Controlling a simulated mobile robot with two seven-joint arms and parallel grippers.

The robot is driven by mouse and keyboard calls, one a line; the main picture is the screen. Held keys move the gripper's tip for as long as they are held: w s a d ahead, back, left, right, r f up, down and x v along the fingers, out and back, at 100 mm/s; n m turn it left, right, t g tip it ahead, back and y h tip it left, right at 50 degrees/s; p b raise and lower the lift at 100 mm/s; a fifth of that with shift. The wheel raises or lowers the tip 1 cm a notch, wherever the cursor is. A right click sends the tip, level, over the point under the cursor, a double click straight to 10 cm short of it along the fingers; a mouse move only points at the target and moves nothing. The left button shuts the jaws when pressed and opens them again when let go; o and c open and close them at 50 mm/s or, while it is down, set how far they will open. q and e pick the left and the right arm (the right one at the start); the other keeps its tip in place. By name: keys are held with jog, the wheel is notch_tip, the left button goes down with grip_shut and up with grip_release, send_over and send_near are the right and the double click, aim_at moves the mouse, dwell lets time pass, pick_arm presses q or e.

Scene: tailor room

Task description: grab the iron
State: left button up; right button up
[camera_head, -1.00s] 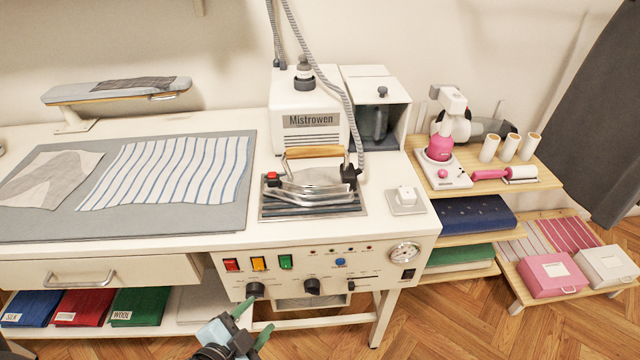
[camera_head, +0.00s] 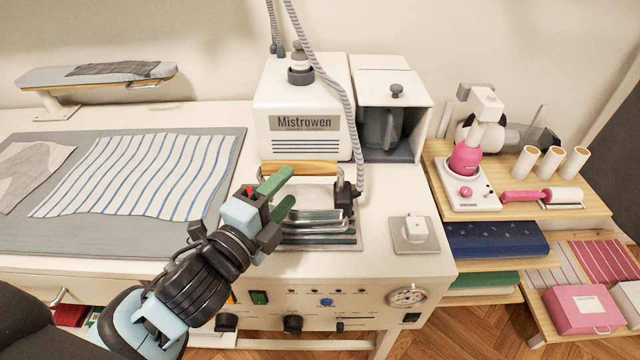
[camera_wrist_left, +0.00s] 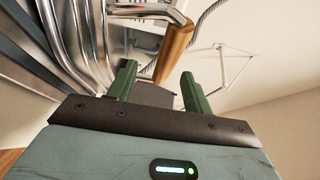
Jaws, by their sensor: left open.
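The iron (camera_head: 318,196) rests on its dark metal plate in front of the white Mistrowen unit. It has a shiny metal body and a wooden handle (camera_head: 300,167) on top. My left gripper (camera_head: 281,192) is open, with its two green fingers pointing toward the handle and covering the iron's left part in the head view. In the left wrist view the fingers (camera_wrist_left: 158,90) stand apart with nothing held between them. The wooden handle (camera_wrist_left: 176,52) lies beyond the fingertips there, and the metal body (camera_wrist_left: 88,40) is at the left. My right gripper is not in view.
The Mistrowen steam unit (camera_head: 303,110) stands just behind the iron, with a grey hose running down beside it. A striped cloth (camera_head: 135,175) lies on the grey mat at left. Shelves with pink items stand farther right.

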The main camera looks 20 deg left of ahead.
aim_at(297, 175)
pick_arm(q)
jog(key=shift+w+d, duration=0.1)
jog(key=shift+w, duration=0.3)
jog(key=shift+w+r, duration=0.2)
jog(key=shift+x, duration=0.9)
jog(key=shift+w+d, duration=0.1)
jog(key=shift+w, duration=0.05)
jog(key=shift+r+p+x, duration=0.15)
jog(key=shift+p+x, duration=0.05)
jog(key=shift+x, duration=1)
jog(key=shift+r+p+x, duration=0.1)
jog(key=shift+p+x, duration=0.1)
jog(key=shift+x, duration=0.95)
grip_shut()
